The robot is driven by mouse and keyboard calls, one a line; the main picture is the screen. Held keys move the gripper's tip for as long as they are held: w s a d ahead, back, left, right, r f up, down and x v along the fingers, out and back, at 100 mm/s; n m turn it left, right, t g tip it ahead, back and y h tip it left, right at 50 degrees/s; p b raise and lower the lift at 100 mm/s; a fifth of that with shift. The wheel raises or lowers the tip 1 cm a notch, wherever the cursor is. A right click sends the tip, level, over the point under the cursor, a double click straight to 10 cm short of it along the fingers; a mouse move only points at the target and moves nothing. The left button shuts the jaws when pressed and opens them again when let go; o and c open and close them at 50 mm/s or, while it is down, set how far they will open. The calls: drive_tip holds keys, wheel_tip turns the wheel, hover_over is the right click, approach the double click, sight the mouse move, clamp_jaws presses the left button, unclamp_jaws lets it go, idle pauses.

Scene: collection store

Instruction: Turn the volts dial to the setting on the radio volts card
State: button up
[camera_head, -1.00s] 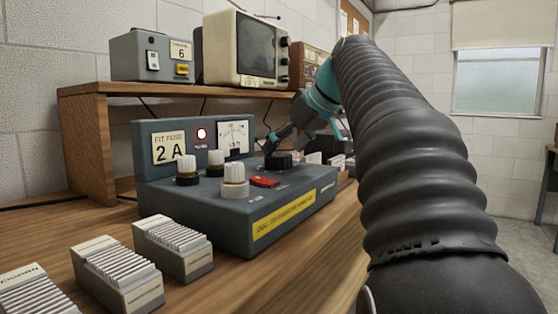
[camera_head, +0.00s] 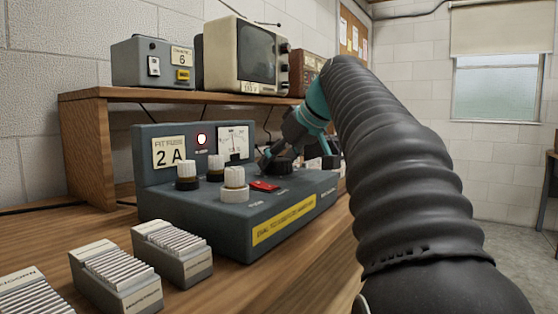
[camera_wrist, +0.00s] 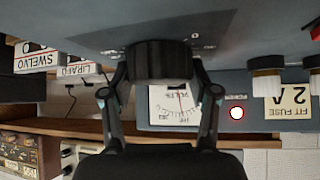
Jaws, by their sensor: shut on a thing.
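The grey test set (camera_head: 240,222) stands on the wooden bench, with a "FIT FUSE 2 A" card, a lit red lamp and a meter (camera_head: 233,142) on its upright back. My gripper (camera_head: 280,160) is at a black dial (camera_head: 284,166) on the right of its sloping top. In the wrist view my gripper (camera_wrist: 160,85) has a finger on each side of the black ribbed dial (camera_wrist: 160,62), shut on it. The dial's pointer and scale are mostly hidden. The meter (camera_wrist: 177,103) shows upside down there. A small card on the television (camera_head: 252,87) reads roughly "183 V", blurred.
Three white-capped knobs (camera_head: 234,181) and a red switch (camera_head: 264,186) stand left of the dial. Card boxes (camera_head: 172,252) fill the bench's front left. A shelf (camera_head: 120,91) above carries a grey box marked 6 (camera_head: 152,62) and a brown radio (camera_head: 305,72).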

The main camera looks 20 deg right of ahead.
drive_tip(key=shift+m+h, duration=0.5)
drive_tip(key=shift+m, duration=0.2)
drive_tip(key=o, duration=1.2)
drive_tip(key=shift+c, duration=0.2)
drive_tip(key=v, duration=1.2)
drive_tip(key=shift+f, duration=0.1)
drive_tip(key=shift+s, duration=0.1)
